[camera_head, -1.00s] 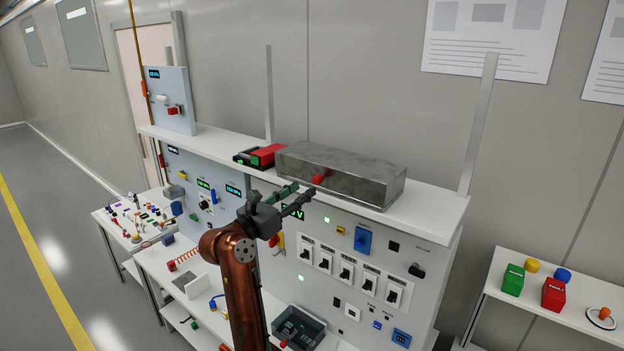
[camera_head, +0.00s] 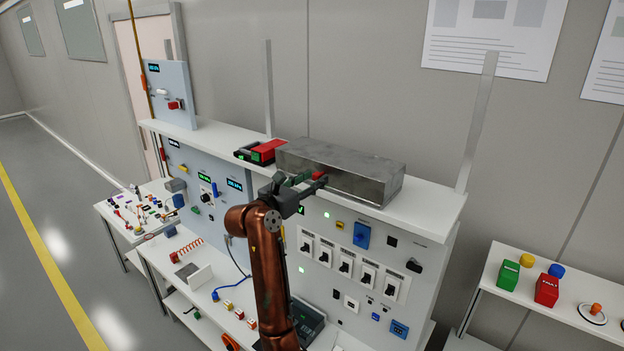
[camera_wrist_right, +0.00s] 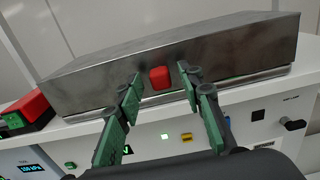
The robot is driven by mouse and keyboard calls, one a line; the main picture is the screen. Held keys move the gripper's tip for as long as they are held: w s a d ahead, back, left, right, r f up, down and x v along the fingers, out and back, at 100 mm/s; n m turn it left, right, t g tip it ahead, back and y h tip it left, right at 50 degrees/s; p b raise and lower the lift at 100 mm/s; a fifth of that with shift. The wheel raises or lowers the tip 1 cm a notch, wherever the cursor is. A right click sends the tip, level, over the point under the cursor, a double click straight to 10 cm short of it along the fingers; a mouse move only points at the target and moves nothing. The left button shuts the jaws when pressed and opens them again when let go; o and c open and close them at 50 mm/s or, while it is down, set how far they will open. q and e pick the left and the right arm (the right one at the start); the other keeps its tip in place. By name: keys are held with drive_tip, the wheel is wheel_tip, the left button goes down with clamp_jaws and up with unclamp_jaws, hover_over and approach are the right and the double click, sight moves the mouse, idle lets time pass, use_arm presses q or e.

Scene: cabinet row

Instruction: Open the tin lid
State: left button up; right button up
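The tin (camera_head: 345,170) is a long grey metal box on the white top shelf. A small red knob (camera_wrist_right: 160,77) sits on its front face; in the head view it is partly hidden by the gripper. My right gripper (camera_head: 308,181) is at the front of the tin. In the right wrist view, its green-padded fingers (camera_wrist_right: 159,84) are open, one on each side of the red knob with gaps showing. No lid seam is clear in these views. My left gripper is not in view.
The tin stands on a white shelf (camera_head: 425,204) above a panel of switches (camera_head: 345,265). A red-and-black item (camera_head: 263,151) is left of the tin. Thin posts (camera_head: 478,120) rise behind the shelf. A side table (camera_head: 545,304) with coloured items stands at right.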

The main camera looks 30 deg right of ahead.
drive_tip(key=shift+c, duration=0.2)
clamp_jaws()
idle(0.4)
